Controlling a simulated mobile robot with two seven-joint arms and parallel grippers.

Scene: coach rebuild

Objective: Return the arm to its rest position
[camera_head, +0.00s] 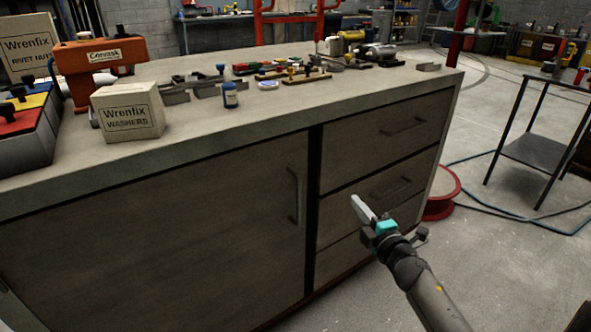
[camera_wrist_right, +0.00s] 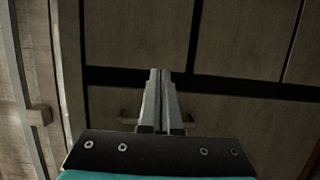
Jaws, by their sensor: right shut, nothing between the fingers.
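My right gripper (camera_head: 358,205) is raised in front of the drawers of the grey workbench cabinet (camera_head: 230,128). Its arm comes in from the lower right of the head view. In the right wrist view the two fingers of the right gripper (camera_wrist_right: 160,75) lie together, shut and empty. Drawer fronts with dark gaps between them show beyond the fingers. My left gripper is not in the head view.
A red reel (camera_head: 441,192) with a hose lies on the floor at right. A dark side table (camera_head: 543,152) stands beyond it.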

